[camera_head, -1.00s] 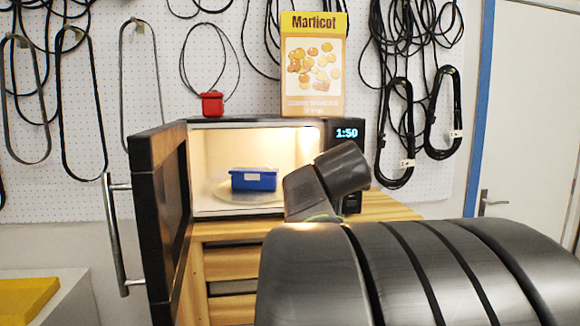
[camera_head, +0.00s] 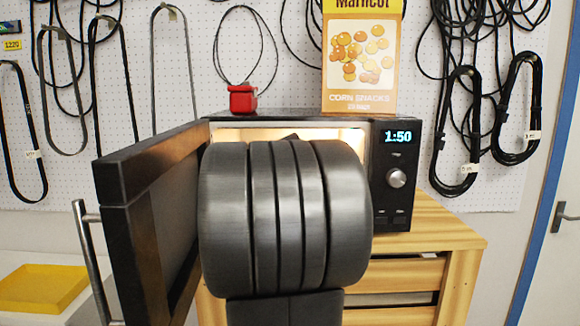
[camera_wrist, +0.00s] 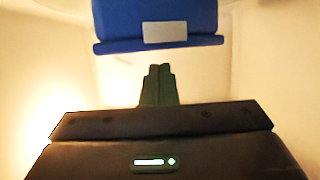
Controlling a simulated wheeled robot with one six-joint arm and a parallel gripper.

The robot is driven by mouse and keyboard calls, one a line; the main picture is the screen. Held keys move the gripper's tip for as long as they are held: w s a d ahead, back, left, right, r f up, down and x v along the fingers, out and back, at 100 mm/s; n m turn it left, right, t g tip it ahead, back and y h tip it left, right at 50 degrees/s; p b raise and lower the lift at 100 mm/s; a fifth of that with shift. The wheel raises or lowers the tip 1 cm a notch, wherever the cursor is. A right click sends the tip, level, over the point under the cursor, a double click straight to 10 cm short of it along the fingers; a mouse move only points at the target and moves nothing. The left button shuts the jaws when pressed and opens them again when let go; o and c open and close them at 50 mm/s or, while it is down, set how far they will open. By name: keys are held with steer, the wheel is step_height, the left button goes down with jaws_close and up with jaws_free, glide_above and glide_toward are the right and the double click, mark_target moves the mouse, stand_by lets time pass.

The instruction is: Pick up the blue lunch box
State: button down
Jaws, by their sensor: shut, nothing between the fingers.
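The blue lunch box (camera_wrist: 155,22) shows at the top of the wrist view, with a pale grey label on its front and its upper part cut off by the frame. My gripper (camera_wrist: 159,72) is shut and empty. Its fingertips point at the box and lie a little short of it in the picture. In the head view my arm covers the opening of the lit microwave (camera_head: 390,190), so the box and my gripper are hidden there. The microwave door (camera_head: 150,205) stands open on the left.
A small red pot (camera_head: 242,99) and a yellow corn snacks box (camera_head: 361,60) stand on top of the microwave. The wooden cabinet (camera_head: 440,236) is below it. A yellow tray (camera_head: 42,288) lies at the lower left. Cables hang on the pegboard behind.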

steer(key=w, duration=0.2)
steer(key=shift+w+p, duration=0.4)
steer(key=shift+s+f+b, duration=0.1)
steer(key=shift+f+b, duration=0.2)
steer(key=shift+f, duration=0.4)
steer(key=shift+s+f+b, duration=0.1)
steer(key=shift+b, duration=0.3)
steer(key=shift+f, duration=0.25)
steer(key=s+b, duration=0.7)
steer(key=s, duration=0.6)
steer(key=shift+w+r+p, duration=0.15)
steer(key=shift+r+p, duration=0.35)
steer(key=shift+r, duration=0.25)
